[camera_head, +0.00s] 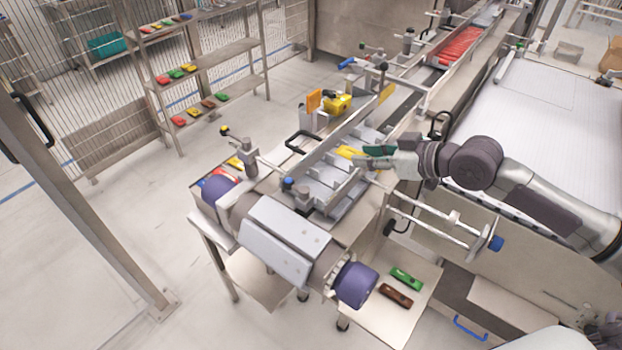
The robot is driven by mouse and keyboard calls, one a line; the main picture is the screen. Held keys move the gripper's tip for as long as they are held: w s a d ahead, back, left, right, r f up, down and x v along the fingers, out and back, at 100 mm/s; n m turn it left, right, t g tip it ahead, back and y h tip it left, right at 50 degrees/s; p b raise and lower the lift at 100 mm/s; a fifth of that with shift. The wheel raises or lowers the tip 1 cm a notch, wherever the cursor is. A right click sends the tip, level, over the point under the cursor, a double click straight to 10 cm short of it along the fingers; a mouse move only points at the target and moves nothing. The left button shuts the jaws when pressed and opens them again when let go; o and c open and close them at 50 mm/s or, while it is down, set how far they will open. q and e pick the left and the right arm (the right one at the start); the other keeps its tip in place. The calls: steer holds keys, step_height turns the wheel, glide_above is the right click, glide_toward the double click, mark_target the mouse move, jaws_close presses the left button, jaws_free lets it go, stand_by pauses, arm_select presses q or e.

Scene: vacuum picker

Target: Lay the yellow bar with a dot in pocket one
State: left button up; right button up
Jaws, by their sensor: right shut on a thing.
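My right gripper (370,157) reaches in from the right and is shut on a yellow bar (347,152). It holds the bar over or beside the right part of the grey pocketed fixture (318,190). The gripper's fingers cover part of the bar, and I cannot make out a dot on it. The fixture has several pockets between metal dividers. I cannot tell which is pocket one, or whether the bar touches the fixture. My left gripper is not visible.
A green bar (406,278) and a brown bar (397,295) lie on a low shelf. A red strip (459,47) lies in the channel at the back. A rack (205,68) at left holds several coloured bars. A rod frame (440,222) stands right of the fixture.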

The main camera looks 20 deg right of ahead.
steer(key=w+a+f+p, duration=0.1)
steer(key=a+f, duration=0.1)
steer(key=f, duration=0.1)
steer(key=w+a+f+p, duration=0.1)
steer(key=w+a+f, duration=0.1)
steer(key=a+f, duration=0.1)
steer(key=w+a+f+p, duration=0.2)
steer(key=f, duration=0.1)
steer(key=shift+w+a+f, duration=0.1)
steer(key=shift+a, duration=0.25)
steer(key=shift+a+f, duration=0.1)
steer(key=shift+f, duration=0.15)
steer(key=shift+f+b, duration=0.6)
steer(key=o, duration=1.1)
steer(key=shift+c, duration=0.2)
steer(key=shift+r, duration=0.1)
